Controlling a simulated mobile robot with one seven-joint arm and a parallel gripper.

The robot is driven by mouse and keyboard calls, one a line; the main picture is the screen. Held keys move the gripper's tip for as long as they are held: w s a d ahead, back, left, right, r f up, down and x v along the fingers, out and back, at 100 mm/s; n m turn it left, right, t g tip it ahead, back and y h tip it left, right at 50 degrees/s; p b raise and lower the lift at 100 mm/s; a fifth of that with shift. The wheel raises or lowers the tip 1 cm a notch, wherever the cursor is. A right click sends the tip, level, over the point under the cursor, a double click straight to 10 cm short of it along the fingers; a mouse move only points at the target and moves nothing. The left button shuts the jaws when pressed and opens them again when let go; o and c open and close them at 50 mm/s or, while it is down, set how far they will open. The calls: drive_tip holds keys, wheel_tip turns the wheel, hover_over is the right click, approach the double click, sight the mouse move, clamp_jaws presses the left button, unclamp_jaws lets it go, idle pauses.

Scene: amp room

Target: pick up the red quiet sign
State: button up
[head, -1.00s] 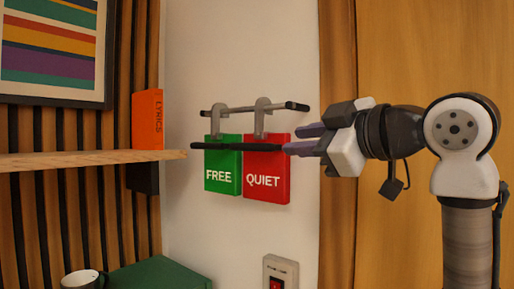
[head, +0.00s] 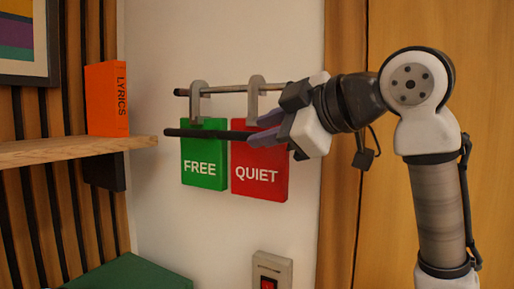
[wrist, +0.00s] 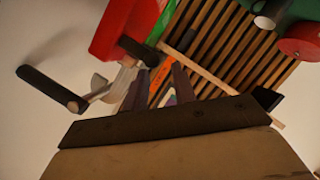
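The red QUIET sign (head: 259,178) hangs on the wall from a grey hook (head: 256,92), its face toward the head camera. A dark rod crosses in front of its top edge. My gripper (head: 257,131) is at the sign's upper right, its fingers pointing left and covering part of its top. In the wrist view, the fingers (wrist: 162,92) are apart with nothing seen held between them. There the red sign (wrist: 115,30) is at the upper left, beyond the fingertips, and a grey hook is close to the left finger. Contact cannot be told.
The green FREE sign (head: 203,158) hangs just left of the red one, on its own hook. A wooden shelf (head: 75,147) with an orange LYRICS book (head: 106,98) is at left. A switch (head: 271,271) is below.

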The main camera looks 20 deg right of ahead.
sight(252, 133)
drive_tip(key=shift+p+x, duration=1.4)
drive_tip(key=shift+x, duration=1.6)
drive_tip(key=shift+d, duration=0.2)
clamp_jaws()
